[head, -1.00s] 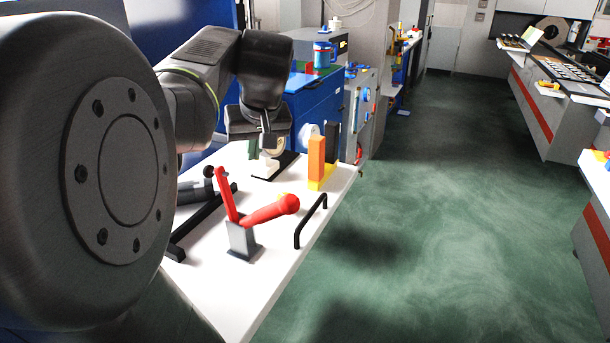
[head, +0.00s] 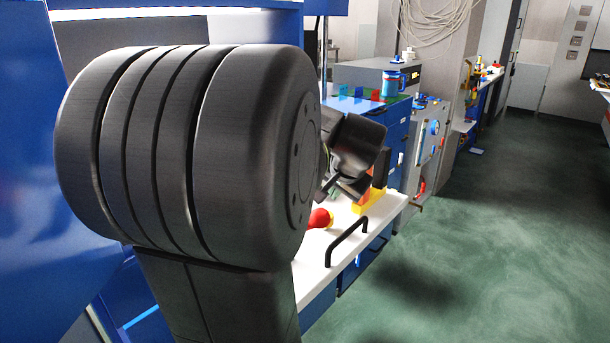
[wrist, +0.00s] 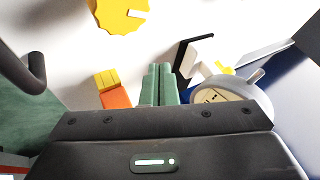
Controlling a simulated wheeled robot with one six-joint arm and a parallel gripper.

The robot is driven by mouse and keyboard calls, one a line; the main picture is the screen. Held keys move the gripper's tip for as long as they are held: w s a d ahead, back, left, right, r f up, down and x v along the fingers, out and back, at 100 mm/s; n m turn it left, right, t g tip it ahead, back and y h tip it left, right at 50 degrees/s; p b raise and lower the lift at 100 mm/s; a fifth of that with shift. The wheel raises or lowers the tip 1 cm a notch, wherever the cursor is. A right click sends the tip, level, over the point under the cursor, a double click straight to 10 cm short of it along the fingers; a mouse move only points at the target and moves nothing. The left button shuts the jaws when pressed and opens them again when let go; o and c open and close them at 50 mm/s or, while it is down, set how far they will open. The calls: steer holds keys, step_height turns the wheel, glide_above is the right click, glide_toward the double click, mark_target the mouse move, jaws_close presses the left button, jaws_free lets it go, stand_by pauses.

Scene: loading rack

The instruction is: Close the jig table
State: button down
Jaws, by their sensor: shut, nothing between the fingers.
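The jig table (head: 310,266) is a white top that stands out into the aisle from the blue cabinets in the head view. Its black bar handle (head: 347,242) runs along the near right edge. In the wrist view the white tabletop (wrist: 60,35) fills much of the upper part, and a dark curved bar like the handle (wrist: 38,72) shows at the left edge. My gripper (head: 340,192) is over the table, beyond the handle. Its fingers (wrist: 158,70) are together and empty in the wrist view. My arm hides much of the table in the head view.
Green floor (head: 450,255) is free at the right.

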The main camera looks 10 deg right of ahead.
steer(key=shift+w+a+f+p, duration=0.25)
steer(key=shift+w+a, duration=0.4)
steer(key=shift+w, duration=0.3)
steer(key=shift+w+a+f+p, duration=0.2)
steer(key=shift+w+a, duration=0.4)
steer(key=shift+w, duration=0.3)
steer(key=shift+r, duration=0.1)
